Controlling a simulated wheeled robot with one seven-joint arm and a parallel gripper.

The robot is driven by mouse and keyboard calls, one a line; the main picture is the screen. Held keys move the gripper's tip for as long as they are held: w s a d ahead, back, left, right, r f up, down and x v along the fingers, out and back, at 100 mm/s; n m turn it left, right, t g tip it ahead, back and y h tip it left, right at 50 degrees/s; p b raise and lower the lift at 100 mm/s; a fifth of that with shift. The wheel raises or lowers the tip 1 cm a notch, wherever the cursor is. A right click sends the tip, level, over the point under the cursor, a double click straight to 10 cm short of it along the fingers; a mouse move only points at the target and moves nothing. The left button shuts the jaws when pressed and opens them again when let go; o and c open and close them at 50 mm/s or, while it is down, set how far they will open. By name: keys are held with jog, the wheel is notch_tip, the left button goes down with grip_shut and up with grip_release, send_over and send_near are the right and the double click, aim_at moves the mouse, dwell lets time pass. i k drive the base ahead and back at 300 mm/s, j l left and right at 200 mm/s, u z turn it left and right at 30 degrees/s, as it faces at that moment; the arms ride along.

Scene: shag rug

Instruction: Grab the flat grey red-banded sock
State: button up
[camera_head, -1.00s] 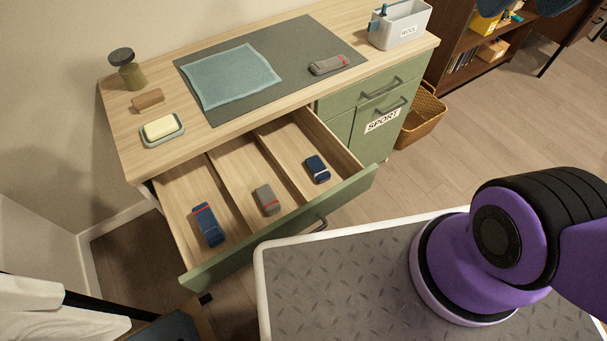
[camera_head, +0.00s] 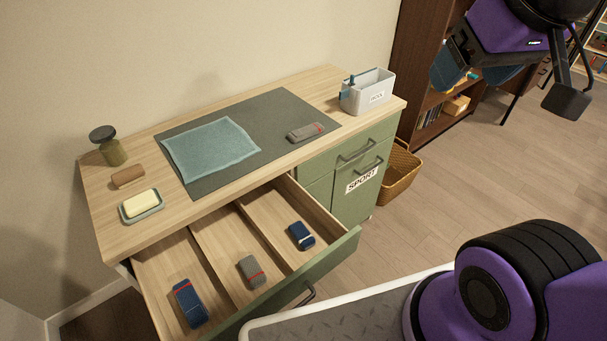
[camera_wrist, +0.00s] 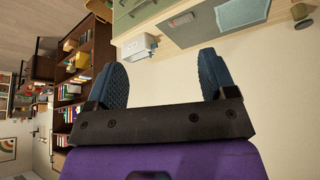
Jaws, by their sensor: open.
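A grey sock with a red band (camera_head: 305,132) lies flat on the dark mat (camera_head: 224,180) on the desk top. Another grey red-banded sock (camera_head: 251,271), shorter in outline, lies in the middle compartment of the open drawer. My gripper (camera_wrist: 162,78) is open and empty, its two blue fingers wide apart in the wrist view. In the head view it is at the upper right, in front of the bookcase, well apart from both grey socks.
The drawer (camera_head: 341,250) also holds a blue red-banded sock (camera_head: 190,303) and a blue pale-banded sock (camera_head: 301,236). A basket (camera_head: 400,174) is beside the desk.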

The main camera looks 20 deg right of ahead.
aim_at(297, 135)
jog(key=i+l+u, duration=0.25)
jog(key=l+u, duration=0.25)
jog(key=l, duration=0.2)
jog(key=i+l+u, duration=0.15)
jog(key=l+u, duration=0.3)
jog(key=l, duration=0.25)
jog(key=l+u, duration=0.5)
jog(key=l, duration=0.25)
jog(key=k+l+u, duration=0.1)
jog(key=l+u, duration=0.35)
jog(key=l, duration=0.35)
